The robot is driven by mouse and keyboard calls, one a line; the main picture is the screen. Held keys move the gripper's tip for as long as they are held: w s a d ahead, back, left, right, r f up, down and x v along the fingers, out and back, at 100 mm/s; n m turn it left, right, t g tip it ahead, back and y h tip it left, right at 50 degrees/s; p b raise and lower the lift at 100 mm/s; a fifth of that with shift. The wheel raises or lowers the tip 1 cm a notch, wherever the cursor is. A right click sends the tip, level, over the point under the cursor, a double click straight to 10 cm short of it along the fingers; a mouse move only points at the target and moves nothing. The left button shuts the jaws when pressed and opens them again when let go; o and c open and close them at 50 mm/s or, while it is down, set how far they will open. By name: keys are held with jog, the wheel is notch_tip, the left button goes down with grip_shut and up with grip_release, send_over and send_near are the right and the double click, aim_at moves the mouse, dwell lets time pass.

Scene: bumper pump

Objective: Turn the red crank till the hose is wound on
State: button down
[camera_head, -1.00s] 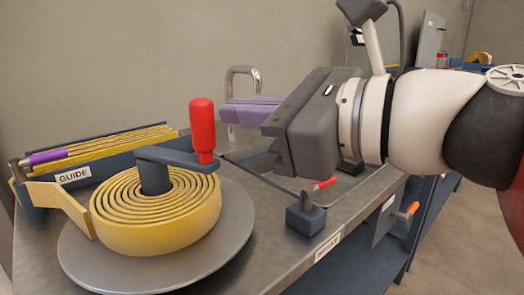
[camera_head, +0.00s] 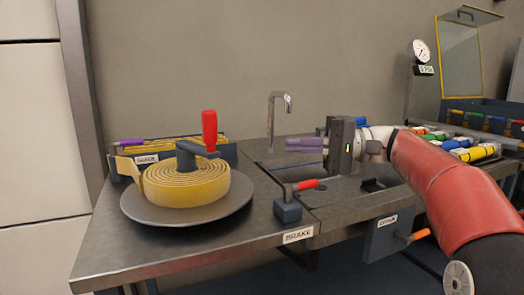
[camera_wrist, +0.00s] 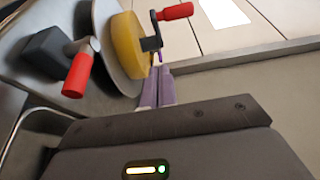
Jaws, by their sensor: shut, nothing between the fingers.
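The red crank handle (camera_head: 209,131) stands upright on a dark arm above the hose reel at the left of the table. The yellow hose (camera_head: 188,188) lies in a coiled spiral on a round grey plate (camera_head: 150,214). My gripper (camera_head: 288,144) has purple fingers, shut with nothing between them. It hovers right of the crank, apart from it, near the tap. In the wrist view, the shut fingers (camera_wrist: 157,80) point toward the yellow coil (camera_wrist: 127,45), and the crank handle (camera_wrist: 176,11) shows beyond them.
A brake block (camera_head: 288,211) with a red lever (camera_head: 307,184) stands at the table's front. A metal tap (camera_head: 272,115) rises behind. The guide box (camera_head: 146,160) sits behind the coil. A dark box with an orange handle (camera_head: 419,235) hangs off the front edge. Colourful items fill a rack at right.

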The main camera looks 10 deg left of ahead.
jog(key=s+a, duration=0.5)
jog(key=a, duration=0.6)
jog(key=shift+a, duration=0.3)
jog(key=t+b, duration=0.1)
jog(key=s+m+t+b, duration=0.1)
jog(key=s+b, duration=0.1)
jog(key=shift+a+f+m+t, duration=0.25)
jog(key=shift+a+m+t, duration=0.05)
jog(key=shift+m+t, duration=0.1)
jog(key=s+a+m+t+h+b, duration=0.4)
jog(key=s+a+m+t, duration=0.2)
jog(key=t, duration=0.6)
jog(key=shift+s+a+r+m, duration=0.3)
jog(key=shift+s+a+m, duration=0.1)
jog(key=shift+a+m, duration=0.8)
jog(key=shift+a, duration=0.1)
